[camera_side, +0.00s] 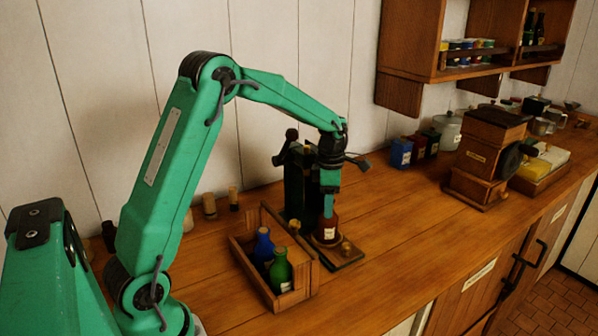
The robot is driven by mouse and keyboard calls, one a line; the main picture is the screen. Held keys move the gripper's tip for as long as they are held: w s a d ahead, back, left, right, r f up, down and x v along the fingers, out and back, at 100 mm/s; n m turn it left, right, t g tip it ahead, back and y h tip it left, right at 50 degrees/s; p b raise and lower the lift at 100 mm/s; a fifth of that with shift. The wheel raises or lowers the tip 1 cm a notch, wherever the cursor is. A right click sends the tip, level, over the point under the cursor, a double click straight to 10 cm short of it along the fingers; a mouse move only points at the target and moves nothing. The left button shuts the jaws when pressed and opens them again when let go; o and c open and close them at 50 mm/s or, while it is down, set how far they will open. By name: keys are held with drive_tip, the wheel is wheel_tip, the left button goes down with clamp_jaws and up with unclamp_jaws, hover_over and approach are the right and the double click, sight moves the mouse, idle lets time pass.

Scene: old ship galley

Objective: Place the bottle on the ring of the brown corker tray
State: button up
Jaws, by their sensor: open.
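A dark red bottle (327,231) with a pale label stands upright on the brown corker tray (345,254), at the foot of the dark corker. Its base appears to be at the tray's ring, but how exactly it is centred is too small to tell. My gripper (328,207) points down at the bottle's top, with its fingers around or right beside the neck. It is open. The corker (294,185) stands just behind and left of my gripper, partly hidden by it.
A wooden crate (243,262) left of the tray holds a blue bottle (263,246) and a green bottle (280,270). Corks stand near the wall. Tins (401,152) and a wooden grinder (486,150) stand to the right. The counter between tray and grinder is clear.

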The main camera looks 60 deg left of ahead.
wheel_tip(320, 180, up, 12)
idle(0.6)
idle(0.5)
drive_tip(key=s+d+r+m+t, duration=0.1)
drive_tip(key=s+d+r+m, duration=0.25)
drive_tip(key=s+m, duration=0.3)
drive_tip(key=s+d+r+m+t, duration=0.2)
drive_tip(key=s+d+m, duration=0.2)
drive_tip(key=s+m, duration=0.3)
drive_tip(key=s+d+f+m+t, duration=0.2)
drive_tip(key=s+d+f+m, duration=0.2)
drive_tip(key=s+m, duration=0.7)
drive_tip(key=m, duration=0.4)
drive_tip(key=shift+f+t, duration=0.2)
drive_tip(key=shift+t, duration=0.1)
